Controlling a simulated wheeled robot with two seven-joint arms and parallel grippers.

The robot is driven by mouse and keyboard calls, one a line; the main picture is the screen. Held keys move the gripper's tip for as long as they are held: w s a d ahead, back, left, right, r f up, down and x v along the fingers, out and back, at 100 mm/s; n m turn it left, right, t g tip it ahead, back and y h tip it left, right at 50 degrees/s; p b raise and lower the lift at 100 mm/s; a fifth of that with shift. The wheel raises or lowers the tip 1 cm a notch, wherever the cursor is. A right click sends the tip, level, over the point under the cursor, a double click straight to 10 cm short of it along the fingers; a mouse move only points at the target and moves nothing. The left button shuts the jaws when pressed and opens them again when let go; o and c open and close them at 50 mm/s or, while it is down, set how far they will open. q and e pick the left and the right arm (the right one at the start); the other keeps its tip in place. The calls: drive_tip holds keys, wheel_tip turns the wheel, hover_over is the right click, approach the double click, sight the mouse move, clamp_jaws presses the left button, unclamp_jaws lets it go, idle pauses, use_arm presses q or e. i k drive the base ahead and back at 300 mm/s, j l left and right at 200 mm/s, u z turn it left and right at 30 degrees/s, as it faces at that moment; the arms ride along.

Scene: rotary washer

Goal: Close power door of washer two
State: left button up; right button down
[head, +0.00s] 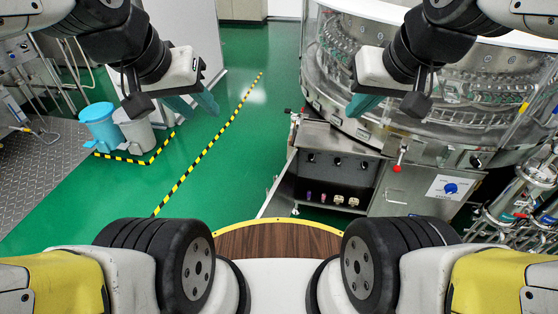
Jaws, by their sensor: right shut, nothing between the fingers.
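The rotary washer (330,85) stands at the right, a round machine with clear panels. Below it is a steel cabinet with an open compartment (345,178) showing dark round fittings and several small connectors. A thin metal door (279,186) stands swung open at the compartment's left side. My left gripper (195,105) hangs over the green floor, left of the door and apart from it, with its teal fingers spread and empty. My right gripper (363,105) is in front of the washer's lower rim, above the cabinet, shut and empty. No label naming the washer is readable.
A red-knobbed lever (398,167) and a white panel with a blue knob (449,188) are right of the compartment. Pipes and valves (520,200) crowd the far right. Blue (100,125) and grey (137,132) bins stand left. Green floor between is clear.

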sight(280, 203)
drive_tip(key=j+z, duration=0.1)
drive_tip(key=z, duration=0.25)
drive_tip(key=j+z, duration=0.15)
drive_tip(key=z, duration=0.2)
drive_tip(key=j+z, duration=0.15)
drive_tip(key=z, duration=0.2)
drive_tip(key=j+z, duration=0.15)
drive_tip(key=j, duration=0.25)
drive_tip(key=k+j+z, duration=0.2)
drive_tip(key=j, duration=0.15)
drive_tip(key=j+z, duration=0.15)
drive_tip(key=j, duration=0.2)
drive_tip(key=k+j+z, duration=0.2)
drive_tip(key=j, duration=0.15)
drive_tip(key=j+z, duration=0.15)
drive_tip(key=j, duration=0.2)
drive_tip(key=k+j, duration=0.2)
drive_tip(key=j, duration=0.15)
drive_tip(key=k+j, duration=0.2)
drive_tip(key=j, duration=0.2)
drive_tip(key=k+j, duration=0.2)
drive_tip(key=j, duration=0.15)
drive_tip(key=i+l+u, duration=0.2)
drive_tip(key=i+j, duration=0.05)
drive_tip(key=i, duration=0.05)
